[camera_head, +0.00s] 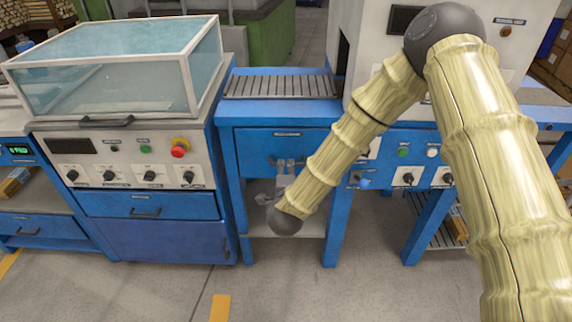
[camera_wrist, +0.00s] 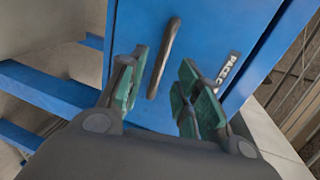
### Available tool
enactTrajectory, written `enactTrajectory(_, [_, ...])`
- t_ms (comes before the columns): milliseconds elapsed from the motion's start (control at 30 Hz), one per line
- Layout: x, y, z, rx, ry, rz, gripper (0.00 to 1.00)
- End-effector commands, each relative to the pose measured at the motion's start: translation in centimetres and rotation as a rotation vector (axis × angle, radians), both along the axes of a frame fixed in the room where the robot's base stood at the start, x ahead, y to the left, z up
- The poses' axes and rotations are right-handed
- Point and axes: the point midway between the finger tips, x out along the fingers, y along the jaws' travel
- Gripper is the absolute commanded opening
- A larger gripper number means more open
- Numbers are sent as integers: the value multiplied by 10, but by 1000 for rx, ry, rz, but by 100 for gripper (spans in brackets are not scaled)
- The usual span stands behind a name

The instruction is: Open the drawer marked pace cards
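The blue drawer (camera_head: 255,150) is under the roller-topped bench in the head view, with its front apparently flush. Its label is too small to read there. In the wrist view the blue drawer front (camera_wrist: 215,35) bears a label (camera_wrist: 228,70), partly hidden by a finger, reading "PACE C…". Its dark bar handle (camera_wrist: 167,45) stands out from the front. My gripper (camera_wrist: 163,78) is open, with a green-padded finger on either side of the handle's lower end. No clear contact with the handle shows. In the head view my gripper (camera_head: 287,168) is at the drawer front, partly covering the handle.
A machine with a clear hood (camera_head: 120,70), knobs and a red stop button (camera_head: 180,148) stands at left. A control panel with knobs (camera_head: 408,177) is at right, partly behind my arm. An open lower shelf (camera_head: 255,222) is below the drawer. The floor in front is clear.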

Motion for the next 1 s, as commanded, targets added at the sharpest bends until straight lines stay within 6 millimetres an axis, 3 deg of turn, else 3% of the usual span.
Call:
enactTrajectory(300, [40,0,-9,-1,-1,1,33])
enactTrajectory(767, [49,0,-11,-1,0,1,33])
enactTrajectory(933, [49,0,-11,-1,0,2,2])
enactTrajectory(1000, [49,0,-11,-1,1,2,0])
